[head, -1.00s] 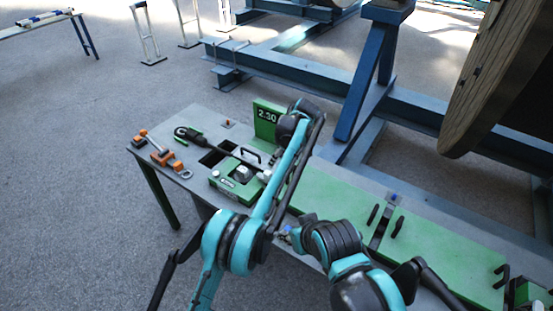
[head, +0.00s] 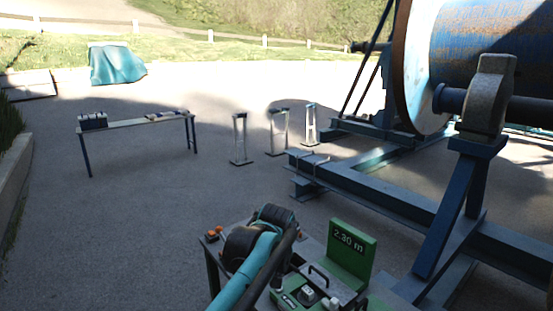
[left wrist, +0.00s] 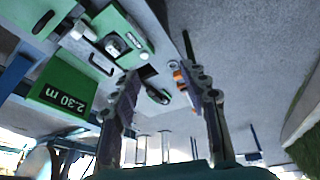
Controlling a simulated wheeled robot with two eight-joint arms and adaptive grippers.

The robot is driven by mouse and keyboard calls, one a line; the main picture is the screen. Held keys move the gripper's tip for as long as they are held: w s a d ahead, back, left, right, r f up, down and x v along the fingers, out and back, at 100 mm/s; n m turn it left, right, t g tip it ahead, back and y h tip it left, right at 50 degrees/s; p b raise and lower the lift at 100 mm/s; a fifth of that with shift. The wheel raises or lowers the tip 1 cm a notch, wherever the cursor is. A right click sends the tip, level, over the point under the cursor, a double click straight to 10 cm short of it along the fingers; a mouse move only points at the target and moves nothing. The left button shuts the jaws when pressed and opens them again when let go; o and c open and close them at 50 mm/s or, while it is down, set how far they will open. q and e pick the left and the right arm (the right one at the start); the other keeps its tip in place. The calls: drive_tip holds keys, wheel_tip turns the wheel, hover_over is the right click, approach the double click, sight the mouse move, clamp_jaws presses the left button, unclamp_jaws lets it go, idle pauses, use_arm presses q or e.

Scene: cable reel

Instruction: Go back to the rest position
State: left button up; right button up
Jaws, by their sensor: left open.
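My left arm (head: 250,272) comes up from the bottom of the head view, over the work table. Beyond the fingers are the table with a green device (left wrist: 122,42), a green display block (left wrist: 60,88) reading 2.30 m, and small orange parts (left wrist: 178,76). My right arm and gripper are not in the head view.
The display block (head: 351,252) stands on the work table by the green device (head: 303,295). Blue steel beams (head: 380,195) and a big cable reel (head: 470,50) fill the right. A narrow bench (head: 140,124) and metal stands (head: 241,140) stand further back. Open asphalt (head: 110,230) lies left.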

use_arm(q)
drive_tip(key=s+a+f+m+t, duration=0.1)
drive_tip(key=s+a+f+m, duration=0.1)
drive_tip(key=s+a, duration=1)
drive_tip(key=s+a+f+m+t, duration=0.1)
drive_tip(key=s+a+f, duration=0.1)
drive_tip(key=s+f, duration=0.2)
drive_tip(key=s+a+f+b, duration=0.1)
drive_tip(key=s+f, duration=0.3)
drive_tip(key=s, duration=0.5)
drive_tip(key=shift+a+f+m+t+h, duration=0.3)
drive_tip(key=shift+a+f+m+t, duration=0.1)
drive_tip(key=shift+a, duration=0.2)
